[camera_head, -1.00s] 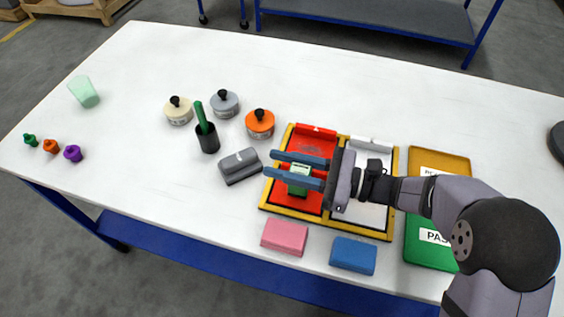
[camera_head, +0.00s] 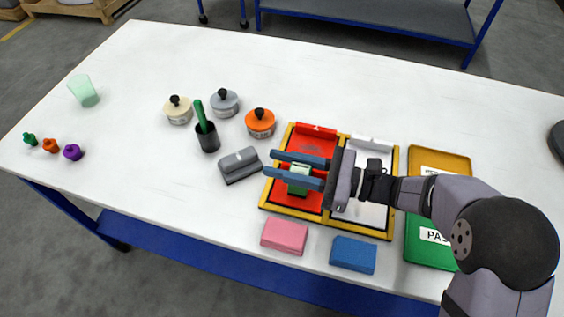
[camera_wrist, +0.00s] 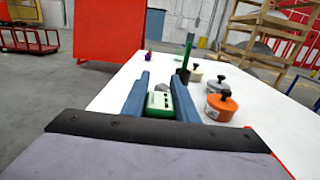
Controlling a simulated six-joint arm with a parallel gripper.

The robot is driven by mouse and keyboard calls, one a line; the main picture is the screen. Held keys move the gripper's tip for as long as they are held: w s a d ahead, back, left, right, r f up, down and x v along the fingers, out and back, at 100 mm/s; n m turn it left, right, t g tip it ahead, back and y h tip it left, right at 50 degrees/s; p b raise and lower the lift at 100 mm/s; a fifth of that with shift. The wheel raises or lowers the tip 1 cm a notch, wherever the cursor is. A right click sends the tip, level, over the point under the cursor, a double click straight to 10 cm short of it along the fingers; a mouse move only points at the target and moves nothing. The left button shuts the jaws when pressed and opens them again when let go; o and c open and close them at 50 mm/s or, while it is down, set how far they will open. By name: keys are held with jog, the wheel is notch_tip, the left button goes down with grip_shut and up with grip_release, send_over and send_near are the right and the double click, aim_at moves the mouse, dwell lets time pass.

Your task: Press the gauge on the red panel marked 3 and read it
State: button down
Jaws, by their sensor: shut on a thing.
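The red panel (camera_head: 312,203) lies in the left half of a yellow-edged frame on the table; its number is too small to read. A green gauge (camera_head: 297,190) with a pale face is over the red panel, between the blue fingers of my gripper (camera_head: 296,176). In the wrist view the gauge (camera_wrist: 159,104) sits between the two fingers (camera_wrist: 160,97), its pale face up. My gripper is shut on it. I cannot tell whether its underside touches the panel, and its reading is not legible.
A white panel (camera_head: 372,213) is right of the red one. Yellow (camera_head: 452,162) and green (camera_head: 424,252) trays stand further right. Pink (camera_head: 285,237) and blue (camera_head: 352,255) blocks lie in front. A grey block (camera_head: 239,166), a dark cup (camera_head: 208,141) and an orange pot (camera_head: 260,122) stand left.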

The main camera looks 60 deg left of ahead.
jog(key=shift+d+f, duration=0.1)
jog(key=shift+f, duration=0.5)
dwell(1.1)
jog(key=shift+r, duration=0.15)
notch_tip(320, 180, up, 7)
jog(key=p, duration=0.5)
dwell(2.0)
